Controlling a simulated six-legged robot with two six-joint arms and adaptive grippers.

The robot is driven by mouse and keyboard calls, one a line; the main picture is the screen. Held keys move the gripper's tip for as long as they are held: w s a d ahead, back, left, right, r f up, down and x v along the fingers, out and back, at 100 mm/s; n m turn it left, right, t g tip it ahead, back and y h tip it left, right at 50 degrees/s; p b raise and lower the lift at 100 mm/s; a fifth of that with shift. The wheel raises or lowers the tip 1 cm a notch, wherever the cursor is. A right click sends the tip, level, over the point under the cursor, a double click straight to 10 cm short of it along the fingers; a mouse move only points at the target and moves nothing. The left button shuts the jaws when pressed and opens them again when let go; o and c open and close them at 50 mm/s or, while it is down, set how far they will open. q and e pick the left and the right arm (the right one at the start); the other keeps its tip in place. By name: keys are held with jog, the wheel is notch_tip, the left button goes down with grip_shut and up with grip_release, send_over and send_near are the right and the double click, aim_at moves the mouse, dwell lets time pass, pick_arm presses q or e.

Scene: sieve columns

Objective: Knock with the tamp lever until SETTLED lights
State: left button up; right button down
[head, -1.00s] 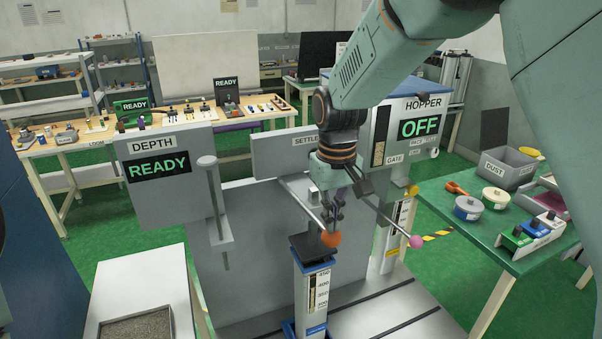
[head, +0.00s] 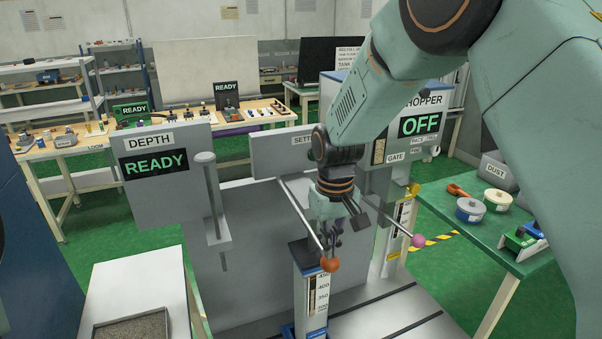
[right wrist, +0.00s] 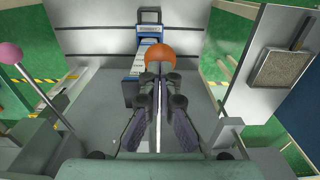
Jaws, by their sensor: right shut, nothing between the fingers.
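The lever with the orange ball knob (head: 329,264) slants down toward the front, its thin rod (head: 301,214) running from the grey panel. My right gripper (head: 338,238) is shut and empty, just above and beside the orange knob. In the right wrist view my shut fingertips (right wrist: 158,78) point at the orange knob (right wrist: 161,58), very close; whether they touch it I cannot tell. The panel with the partly covered SETTLED label (head: 272,155) is behind my arm, and its light is hidden. My left gripper is not in view.
A scaled column (head: 316,290) stands below the knob. A lever with a pink ball (head: 417,241) is to the right. The DEPTH panel (head: 139,140) reads READY and the hopper (head: 425,98) reads OFF. A green table (head: 480,235) stands at right.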

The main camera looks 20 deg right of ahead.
jog(key=shift+f, duration=0.4)
notch_tip(320, 180, up, 7)
jog(key=p, duration=0.5)
jog(key=shift+r, duration=2.6)
